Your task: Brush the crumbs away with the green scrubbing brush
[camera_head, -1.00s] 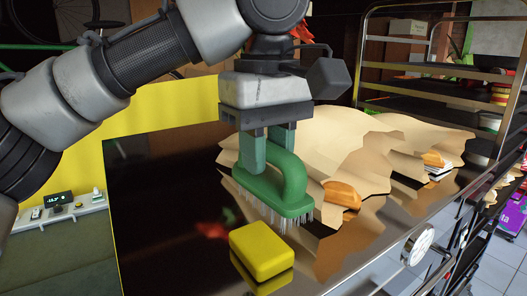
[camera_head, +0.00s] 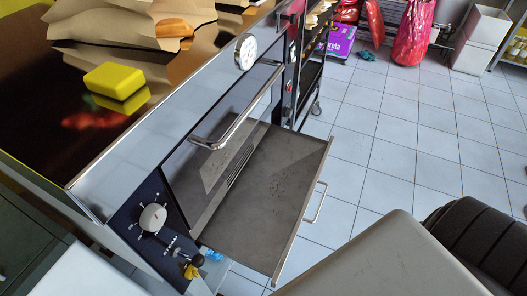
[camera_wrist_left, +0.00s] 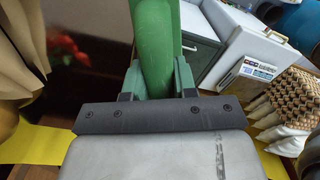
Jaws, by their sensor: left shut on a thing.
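The green scrubbing brush (camera_wrist_left: 155,40) shows in the left wrist view, its handle between the two fingers of my left gripper (camera_wrist_left: 157,82), which is shut on it. Its bristles are hidden there, and the brush is outside the head view. In the head view, small dark specks that look like crumbs (camera_head: 275,187) lie on the flat dark grey surface of the pulled-out tray or lowered door (camera_head: 255,215) at the oven front. My right gripper is in neither view.
A yellow sponge (camera_head: 112,78) lies on the shiny dark worktop (camera_head: 40,100). Brown paper bags (camera_head: 110,30) with a bread roll (camera_head: 174,27) are behind it. A handle (camera_head: 240,118), dial gauge (camera_head: 245,52) and knob (camera_head: 152,217) stick out of the oven front. Tiled floor (camera_head: 390,130) is open to the right.

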